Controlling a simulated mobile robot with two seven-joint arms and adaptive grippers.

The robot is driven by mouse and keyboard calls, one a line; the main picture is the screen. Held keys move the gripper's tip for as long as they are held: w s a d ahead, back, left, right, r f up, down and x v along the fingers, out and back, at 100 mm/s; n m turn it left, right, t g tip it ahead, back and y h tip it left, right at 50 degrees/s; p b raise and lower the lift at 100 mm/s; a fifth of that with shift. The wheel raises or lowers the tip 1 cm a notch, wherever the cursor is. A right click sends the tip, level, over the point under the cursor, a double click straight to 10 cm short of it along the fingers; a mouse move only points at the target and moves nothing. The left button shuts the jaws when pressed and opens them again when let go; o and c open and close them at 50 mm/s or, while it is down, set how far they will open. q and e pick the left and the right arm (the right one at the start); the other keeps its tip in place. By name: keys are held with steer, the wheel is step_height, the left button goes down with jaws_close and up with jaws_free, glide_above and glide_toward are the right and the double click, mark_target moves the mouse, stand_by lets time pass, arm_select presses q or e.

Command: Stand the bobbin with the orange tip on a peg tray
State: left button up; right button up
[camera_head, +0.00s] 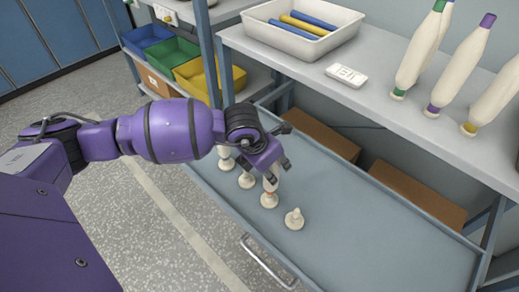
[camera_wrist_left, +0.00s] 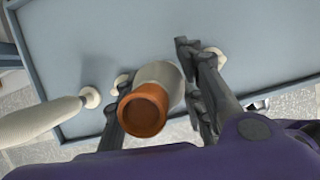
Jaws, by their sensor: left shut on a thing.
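The bobbin with the orange tip (camera_wrist_left: 146,112) is between the fingers of my left gripper (camera_wrist_left: 160,85), with its orange end towards the wrist camera. In the head view my left gripper (camera_head: 272,165) is shut on this bobbin, and a short pale part of the bobbin (camera_head: 270,184) with an orange band at its lower end shows below the fingers. The band is right over a white peg (camera_head: 269,201) of the blue-grey peg tray (camera_head: 370,235); I cannot tell whether it is seated. A bare peg (camera_head: 295,219) stands to the right. My right gripper is not in view.
Another peg (camera_head: 247,180) is to the left, with a pale bobbin (camera_head: 227,152) beyond it; a pale bobbin (camera_wrist_left: 40,122) also shows in the left wrist view. Several tall bobbins (camera_head: 460,65) and a white bin (camera_head: 310,40) stand on the shelf above. The tray's right part is clear.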

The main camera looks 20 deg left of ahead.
arm_select(q)
steer(key=shift+w+f+b, duration=0.1)
steer(key=shift+f+b, duration=0.55)
steer(key=shift+f, duration=0.3)
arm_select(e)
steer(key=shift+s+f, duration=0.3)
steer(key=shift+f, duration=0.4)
arm_select(q)
steer(key=o, duration=1.3)
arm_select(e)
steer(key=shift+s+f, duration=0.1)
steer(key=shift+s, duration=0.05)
arm_select(q)
steer(key=v, duration=1.2)
steer(key=shift+f, duration=0.1)
